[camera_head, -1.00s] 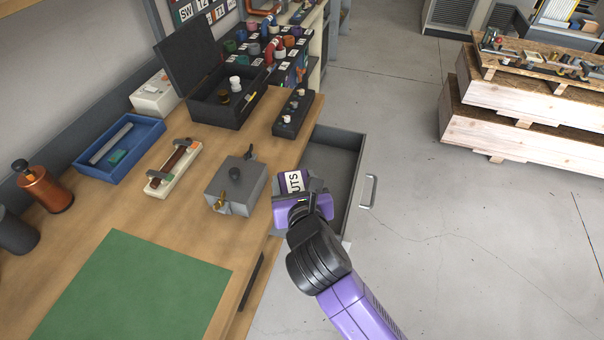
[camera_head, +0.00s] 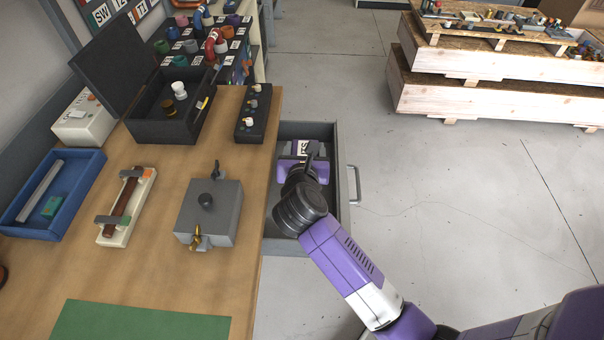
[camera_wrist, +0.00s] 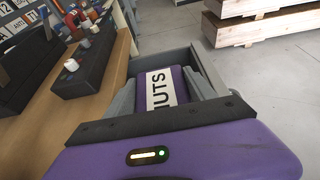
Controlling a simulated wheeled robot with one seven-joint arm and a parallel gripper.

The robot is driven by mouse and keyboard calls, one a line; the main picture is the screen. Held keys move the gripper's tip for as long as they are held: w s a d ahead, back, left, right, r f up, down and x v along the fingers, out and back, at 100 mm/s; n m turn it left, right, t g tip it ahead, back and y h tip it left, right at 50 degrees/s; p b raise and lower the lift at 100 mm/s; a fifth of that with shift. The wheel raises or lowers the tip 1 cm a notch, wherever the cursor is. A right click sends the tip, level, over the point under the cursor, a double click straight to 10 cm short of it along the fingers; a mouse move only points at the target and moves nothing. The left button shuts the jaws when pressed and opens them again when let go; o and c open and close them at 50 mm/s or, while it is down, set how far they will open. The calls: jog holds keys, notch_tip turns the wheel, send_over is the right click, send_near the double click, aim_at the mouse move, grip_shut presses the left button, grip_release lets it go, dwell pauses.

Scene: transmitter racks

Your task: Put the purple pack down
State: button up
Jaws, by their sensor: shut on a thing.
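In the head view the pack (camera_head: 301,147) shows only in part beyond my wrist, over the open grey drawer (camera_head: 329,220). The drawer's walls also surround it in the wrist view. I cannot tell whether the pack touches the drawer floor.
The wooden bench (camera_head: 150,268) lies left of the drawer. On it are a grey box with a brass tap (camera_head: 210,213), a black block with knobs (camera_head: 252,115), an open black case (camera_head: 165,130) and a blue tray (camera_head: 88,186). Clear floor lies right of the drawer handle (camera_head: 355,185).

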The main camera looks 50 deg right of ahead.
notch_tip(320, 180, down, 10)
jog(key=shift+r+b, duration=0.15)
jog(key=shift+b, duration=0.35)
jog(key=shift+f+b, duration=0.3)
jog(key=shift+f, duration=0.3)
jog(key=o, duration=1.6)
jog(key=shift+c, duration=0.2)
jog(key=shift+r, duration=0.1)
